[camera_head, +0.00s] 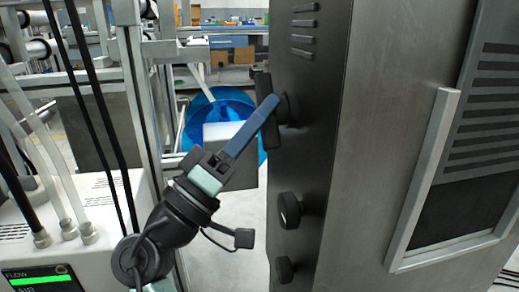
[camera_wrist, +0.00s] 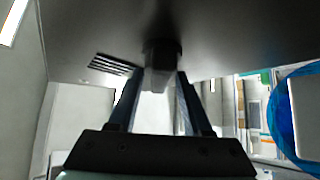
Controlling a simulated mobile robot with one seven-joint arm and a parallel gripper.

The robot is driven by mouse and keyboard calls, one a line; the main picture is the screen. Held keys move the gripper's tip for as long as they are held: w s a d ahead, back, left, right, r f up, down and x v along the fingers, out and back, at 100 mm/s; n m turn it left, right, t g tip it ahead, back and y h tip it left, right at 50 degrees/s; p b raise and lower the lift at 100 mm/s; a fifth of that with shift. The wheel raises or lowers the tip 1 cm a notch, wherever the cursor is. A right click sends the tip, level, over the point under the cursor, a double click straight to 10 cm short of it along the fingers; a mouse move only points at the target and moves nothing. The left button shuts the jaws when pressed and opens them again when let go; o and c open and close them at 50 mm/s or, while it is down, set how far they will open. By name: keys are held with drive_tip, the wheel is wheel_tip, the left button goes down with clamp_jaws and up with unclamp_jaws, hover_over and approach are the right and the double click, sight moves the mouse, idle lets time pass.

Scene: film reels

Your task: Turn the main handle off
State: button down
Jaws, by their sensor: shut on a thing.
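The main handle (camera_head: 263,84) is a dark bar on a round hub on the dark side face of a metal cabinet (camera_head: 385,95). In the head view it stands nearly upright, tilted slightly. My gripper (camera_head: 272,104) reaches up to it from the lower left, its long blue-grey fingers shut on the handle. In the wrist view the handle (camera_wrist: 160,75) projects from the dark panel between the two fingertips of my gripper (camera_wrist: 160,84). The fingers hide part of the handle.
Two black knobs, an upper one (camera_head: 289,210) and a lower one (camera_head: 284,269), sit below the handle on the same face. A blue round tub (camera_head: 196,106) stands behind. A white machine with tubes (camera_head: 75,215) is at the left.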

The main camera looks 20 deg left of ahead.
drive_tip(key=shift+w+a+f+m+g+h, duration=0.1)
drive_tip(key=shift+m+g+h, duration=1.05)
drive_tip(key=shift+m+h, duration=1.15)
drive_tip(key=shift+w+a+r+m+g+h, duration=0.1)
drive_tip(key=shift+m+g+h, duration=1.35)
drive_tip(key=shift+m, duration=1.45)
drive_tip(key=shift+w+a+f+m+g+h, duration=0.1)
drive_tip(key=shift+m+g+h, duration=0.8)
drive_tip(key=shift+m+h, duration=1.5)
drive_tip(key=shift+d+m+g, duration=0.1)
drive_tip(key=shift+m+g, duration=0.2)
drive_tip(key=shift+m, duration=0.3)
drive_tip(key=c, duration=0.7)
unclamp_jaws()
wheel_tip(320, 180, up, 10)
drive_tip(key=p, duration=0.6)
